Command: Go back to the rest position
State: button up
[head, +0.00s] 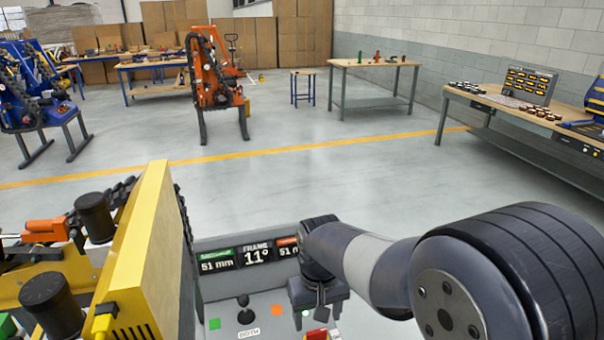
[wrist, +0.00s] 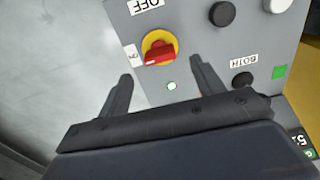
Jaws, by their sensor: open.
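My gripper (head: 320,300) hangs over the grey control panel (head: 262,290) in the head view, pointing down. In the wrist view my gripper (wrist: 161,68) is open, with its two dark fingers apart and nothing between them. A red rotary switch (wrist: 160,52) on a yellow disc lies beyond the fingertips, with a small lit lamp (wrist: 171,86) beside it. The fingers look clear of the switch, though the exact gap cannot be told. The switch points to neither label clearly; an OFF label is near it.
A yellow machine frame (head: 145,260) stands close on the left. Beyond are open floor, an orange tracked carrier (head: 213,80) and a workbench (head: 372,65).

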aim_at(317, 331)
notch_tip(317, 331, down, 6)
jog(key=shift+f, duration=0.1)
jog(key=shift+n, duration=0.9)
